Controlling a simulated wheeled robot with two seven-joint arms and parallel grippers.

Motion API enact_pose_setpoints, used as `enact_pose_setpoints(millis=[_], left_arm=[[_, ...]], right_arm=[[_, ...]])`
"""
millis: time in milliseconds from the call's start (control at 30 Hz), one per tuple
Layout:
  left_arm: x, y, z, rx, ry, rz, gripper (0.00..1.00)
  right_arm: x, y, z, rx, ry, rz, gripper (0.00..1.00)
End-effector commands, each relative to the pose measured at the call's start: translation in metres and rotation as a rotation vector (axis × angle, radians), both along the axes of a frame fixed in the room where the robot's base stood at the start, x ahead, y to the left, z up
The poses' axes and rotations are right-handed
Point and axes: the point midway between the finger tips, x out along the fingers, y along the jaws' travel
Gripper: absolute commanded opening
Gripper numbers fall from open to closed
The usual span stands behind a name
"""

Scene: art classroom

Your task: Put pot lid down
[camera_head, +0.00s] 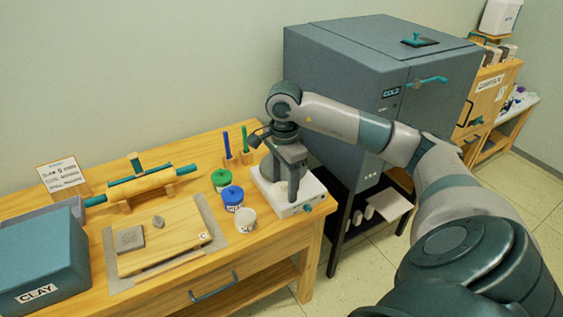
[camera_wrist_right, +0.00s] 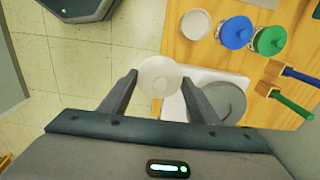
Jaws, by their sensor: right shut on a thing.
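My right gripper (camera_head: 284,188) is over the white scale (camera_head: 307,196) at the right end of the wooden table. In the right wrist view the same gripper (camera_wrist_right: 159,79) is shut on a round white pot lid (camera_wrist_right: 152,70) with a small knob. The lid lies between the fingertips, beside the scale's white body and its grey round plate (camera_wrist_right: 232,96). I cannot tell its height above the scale. A white pot (camera_head: 245,222) without a knobbed lid stands left of the scale. My left gripper is not in view.
A blue pot (camera_head: 232,198) and a green pot (camera_head: 221,181), both lidded, stand near the white pot. Upright green and blue tools (camera_head: 226,146) stand behind. A board (camera_head: 160,240) and a clay box (camera_head: 40,262) fill the left. A grey kiln (camera_head: 345,85) stands right of the table.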

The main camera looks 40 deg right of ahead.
Motion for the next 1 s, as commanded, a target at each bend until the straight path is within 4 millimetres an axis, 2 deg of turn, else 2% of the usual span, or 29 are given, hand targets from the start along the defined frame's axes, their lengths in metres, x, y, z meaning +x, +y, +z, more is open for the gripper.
enact_pose_setpoints(millis=[133, 267, 467, 600, 700, 833, 1000], left_arm=[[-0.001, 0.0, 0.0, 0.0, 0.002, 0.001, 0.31], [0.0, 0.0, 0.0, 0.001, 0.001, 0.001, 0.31], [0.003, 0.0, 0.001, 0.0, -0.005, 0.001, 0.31], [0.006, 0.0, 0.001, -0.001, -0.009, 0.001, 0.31], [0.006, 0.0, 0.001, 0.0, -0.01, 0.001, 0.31], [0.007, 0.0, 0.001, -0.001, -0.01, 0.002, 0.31], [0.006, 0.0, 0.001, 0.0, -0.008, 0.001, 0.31]], right_arm=[[0.002, 0.016, 0.001, 0.001, -0.002, 0.088, 0.35], [0.004, 0.047, 0.002, 0.001, -0.004, 0.27, 0.35], [0.0, 0.121, 0.008, -0.001, -0.007, 0.751, 0.35], [-0.012, 0.173, 0.015, -0.004, -0.005, 1.153, 0.35], [-0.024, 0.2, 0.018, -0.004, -0.004, 1.403, 0.35], [-0.036, 0.222, 0.021, -0.004, -0.001, 1.64, 0.35], [-0.045, 0.232, 0.022, -0.001, 0.0, 1.783, 0.35]])
